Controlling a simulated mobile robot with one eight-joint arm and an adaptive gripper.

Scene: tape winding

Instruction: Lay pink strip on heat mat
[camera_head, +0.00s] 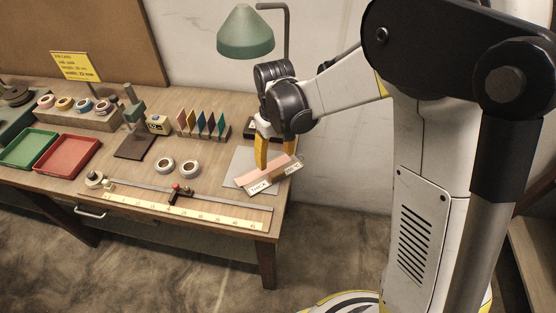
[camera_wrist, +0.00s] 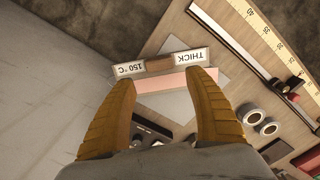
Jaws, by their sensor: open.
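The pink strip (camera_head: 272,174) lies along the front part of a grey mat (camera_head: 238,165) at the table's right end. A holder with a THICK label (camera_head: 258,187) and a 150 °C label is just in front of it. In the wrist view, the pink strip (camera_wrist: 170,82) spans between my two yellow fingers, with bare grey mat (camera_wrist: 172,104) beside it. My gripper (camera_head: 276,166) points down over the strip. Its fingers (camera_wrist: 166,80) are spread wide. The strip's ends are partly hidden by the fingers, and I cannot tell whether they touch it.
A green lamp (camera_head: 246,32) stands behind. Two white tape rolls (camera_head: 178,167) lie left of the mat. A ruler (camera_head: 180,207) and a metal rail with a red-knobbed slider (camera_head: 175,188) run along the front. Coloured upright cards (camera_head: 203,123) and red and green trays (camera_head: 68,157) are farther left.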

